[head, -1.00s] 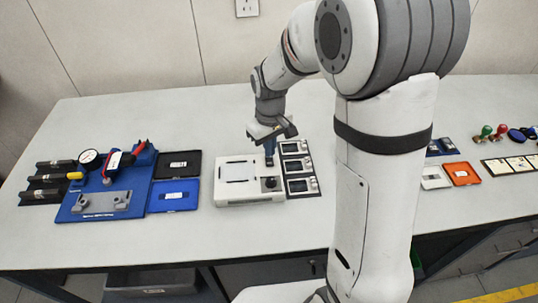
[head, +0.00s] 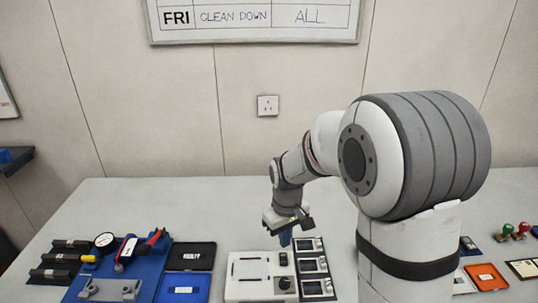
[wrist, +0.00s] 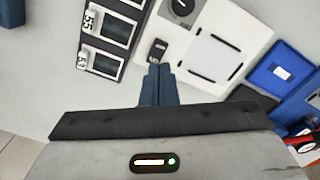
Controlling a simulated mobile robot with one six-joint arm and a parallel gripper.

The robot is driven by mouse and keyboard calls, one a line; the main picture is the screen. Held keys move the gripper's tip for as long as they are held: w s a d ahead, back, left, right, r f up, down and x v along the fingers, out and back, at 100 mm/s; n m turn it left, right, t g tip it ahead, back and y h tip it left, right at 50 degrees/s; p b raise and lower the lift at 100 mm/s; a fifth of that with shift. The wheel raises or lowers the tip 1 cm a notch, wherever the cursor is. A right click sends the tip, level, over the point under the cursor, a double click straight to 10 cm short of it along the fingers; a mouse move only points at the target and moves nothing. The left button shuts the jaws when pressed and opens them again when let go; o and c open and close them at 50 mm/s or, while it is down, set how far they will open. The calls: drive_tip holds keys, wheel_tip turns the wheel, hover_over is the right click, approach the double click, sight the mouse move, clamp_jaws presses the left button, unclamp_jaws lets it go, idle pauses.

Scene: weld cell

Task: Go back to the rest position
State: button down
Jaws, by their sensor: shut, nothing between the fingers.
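My gripper (head: 285,239) is shut and empty, its fingers pointing down above the back right part of a white box-like device (head: 249,267). In the wrist view its blue fingers (wrist: 158,82) lie together, with nothing between them. The white device (wrist: 218,48) there has a small black switch (wrist: 158,50) just beyond the fingertips and a round dark knob. A black panel with several framed windows (head: 313,264) lies right of the device in the head view. The arm is bent over the table.
A blue board (head: 137,288) with a gauge and red-handled clamp stands at the left, beside black (head: 190,256) and blue (head: 183,289) trays. An orange tray (head: 486,277) and stamps lie at the right. A wall with a socket (head: 267,105) rises behind.

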drive_tip(key=s+d+r+m+t, duration=0.1)
drive_tip(key=s+d+r+m, duration=0.2)
drive_tip(key=s, duration=0.6)
drive_tip(key=s+d+r+m+t, duration=0.2)
drive_tip(key=s+d+r, duration=0.4)
drive_tip(key=s, duration=0.3)
drive_tip(key=shift+s+r+m, duration=0.35)
drive_tip(key=shift+r+m, duration=0.15)
drive_tip(key=shift+r, duration=0.3)
